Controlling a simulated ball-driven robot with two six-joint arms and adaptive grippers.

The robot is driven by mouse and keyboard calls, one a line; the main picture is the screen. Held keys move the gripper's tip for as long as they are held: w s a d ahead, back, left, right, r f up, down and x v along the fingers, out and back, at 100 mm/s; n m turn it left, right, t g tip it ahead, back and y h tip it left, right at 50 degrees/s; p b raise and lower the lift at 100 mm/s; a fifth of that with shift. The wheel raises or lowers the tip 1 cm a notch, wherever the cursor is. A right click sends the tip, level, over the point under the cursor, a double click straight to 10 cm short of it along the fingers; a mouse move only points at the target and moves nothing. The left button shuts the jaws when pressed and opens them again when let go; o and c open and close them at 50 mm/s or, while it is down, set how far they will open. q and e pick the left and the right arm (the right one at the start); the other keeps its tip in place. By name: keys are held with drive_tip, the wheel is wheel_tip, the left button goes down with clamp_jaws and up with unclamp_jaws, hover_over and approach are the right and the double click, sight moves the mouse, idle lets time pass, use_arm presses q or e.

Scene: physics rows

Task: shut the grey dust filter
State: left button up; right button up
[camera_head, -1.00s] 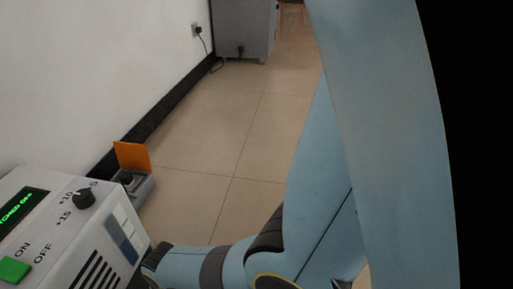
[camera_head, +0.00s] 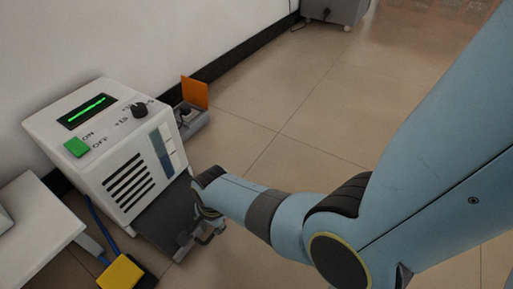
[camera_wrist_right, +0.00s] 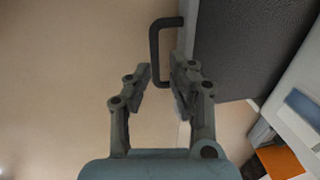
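The grey dust filter (camera_head: 165,222) sticks out from the lower front of the white machine (camera_head: 130,165) as a dark flat tray. Its bent handle (camera_head: 215,236) is at the outer end. My right gripper (camera_head: 205,218) is at that end, partly hidden by its own wrist. In the right wrist view the gripper (camera_wrist_right: 163,78) is open, with the dark handle (camera_wrist_right: 154,45) reaching between its fingers. The filter's textured dark surface (camera_wrist_right: 250,45) lies to the right. I cannot tell whether a finger touches the handle. My left gripper is out of view.
The machine top has a green button (camera_head: 77,147), a black knob (camera_head: 139,110) and a lit display. A grey box with an orange lid (camera_head: 195,92) stands behind it. A yellow-and-blue tool (camera_head: 120,272) lies at lower left. A white table (camera_head: 35,225) is left.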

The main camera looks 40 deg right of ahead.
wheel_tip(320, 180, up, 8)
drive_tip(key=p, duration=0.5)
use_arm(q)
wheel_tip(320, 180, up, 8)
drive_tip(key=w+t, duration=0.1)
use_arm(e)
drive_tip(key=s+d+n, duration=0.1)
drive_tip(key=s+d, duration=0.4)
drive_tip(key=s, duration=0.5)
drive_tip(key=shift+s+d+f+g+h, duration=0.2)
drive_tip(key=shift+f+g+h, duration=0.1)
drive_tip(key=shift+f+h, duration=0.15)
